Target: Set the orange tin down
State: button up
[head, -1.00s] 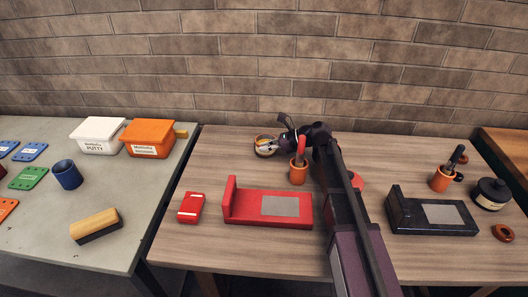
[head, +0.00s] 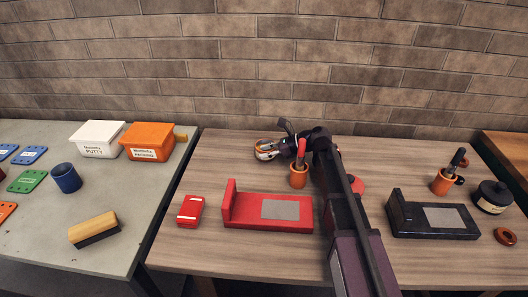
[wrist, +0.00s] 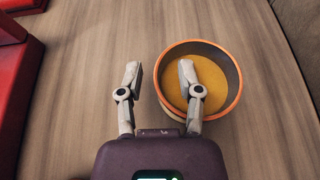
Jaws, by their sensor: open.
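The orange tin (wrist: 234,88) is round and open-topped, with an orange rim and a mustard-yellow inside. In the wrist view it stands on the wooden bench, right of centre. In the head view the tin (head: 267,155) is at the back of the bench, partly covered by my gripper. My gripper (wrist: 160,75) is open. Its right finger reaches over the tin's opening, and its left finger is outside, left of the tin's wall. I cannot tell whether either finger touches the wall. In the head view my gripper (head: 284,144) is largely hidden by my arm.
An orange pot (head: 299,178) with a red-handled tool stands just in front of the tin. A red stand (head: 268,220) and a red box (head: 190,210) lie nearer. A black stand (head: 432,216) is to the right. The brick wall (head: 250,75) is close behind.

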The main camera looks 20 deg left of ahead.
jog(key=shift+r, duration=0.2)
jog(key=p+v, duration=0.4)
jog(key=v, duration=0.6)
jog(key=shift+d+r, duration=0.15)
jog(key=shift+d, duration=0.05)
jog(key=shift+w+d+r+p, duration=0.1)
jog(key=shift+d+p, duration=0.1)
jog(key=shift+d, duration=0.15)
jog(key=shift+w+d+r+p, duration=0.1)
jog(key=shift+d+p, duration=0.1)
jog(key=shift+d, duration=0.2)
